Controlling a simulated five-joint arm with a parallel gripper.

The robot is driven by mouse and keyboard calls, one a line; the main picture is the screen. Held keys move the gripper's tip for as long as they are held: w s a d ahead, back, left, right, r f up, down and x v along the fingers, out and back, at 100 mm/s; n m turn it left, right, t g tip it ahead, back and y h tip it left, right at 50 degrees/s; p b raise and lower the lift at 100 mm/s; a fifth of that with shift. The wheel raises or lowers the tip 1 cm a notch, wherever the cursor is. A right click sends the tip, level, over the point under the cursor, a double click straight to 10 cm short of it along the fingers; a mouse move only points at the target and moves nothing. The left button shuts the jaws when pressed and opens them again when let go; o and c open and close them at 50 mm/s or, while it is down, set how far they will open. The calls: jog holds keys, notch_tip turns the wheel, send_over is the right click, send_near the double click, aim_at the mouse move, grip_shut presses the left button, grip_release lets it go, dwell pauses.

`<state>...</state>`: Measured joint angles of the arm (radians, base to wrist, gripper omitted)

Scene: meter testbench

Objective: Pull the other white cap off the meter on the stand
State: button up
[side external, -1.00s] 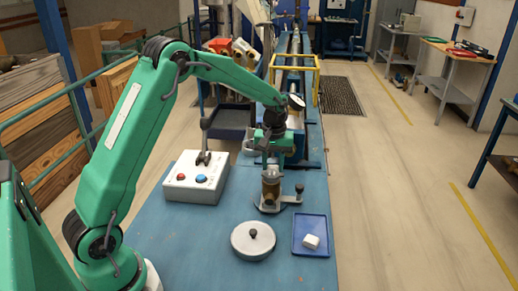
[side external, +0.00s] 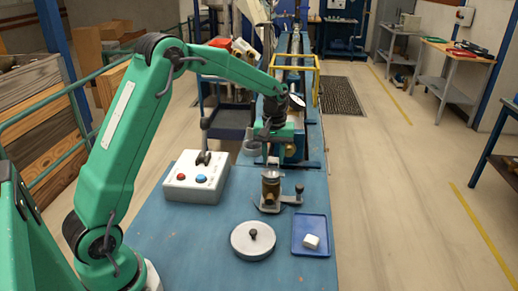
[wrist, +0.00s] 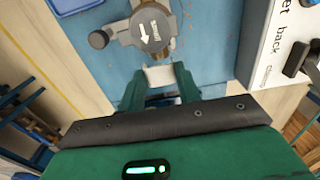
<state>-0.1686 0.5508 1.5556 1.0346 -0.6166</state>
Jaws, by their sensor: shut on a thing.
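My gripper (side external: 272,155) is shut on a white cap (wrist: 160,76), which shows between the two green fingers in the wrist view. In the side view the gripper hangs above and a little behind the meter. The brass meter (side external: 270,183) stands upright in its clamp stand (side external: 291,198). In the wrist view the meter's round face (wrist: 152,33) shows an arrow, and the held cap appears close to its edge, apparently apart from it. Another white cap (side external: 311,241) lies in the blue tray (side external: 322,222).
A control box (side external: 195,180) with a red and a blue button stands left of the meter. A round metal lid (side external: 253,240) with a dark knob lies in front. The blue test bench rig (side external: 297,150) is behind the gripper. The front-left bench top is clear.

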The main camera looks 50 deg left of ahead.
jog(key=shift+r, duration=0.85)
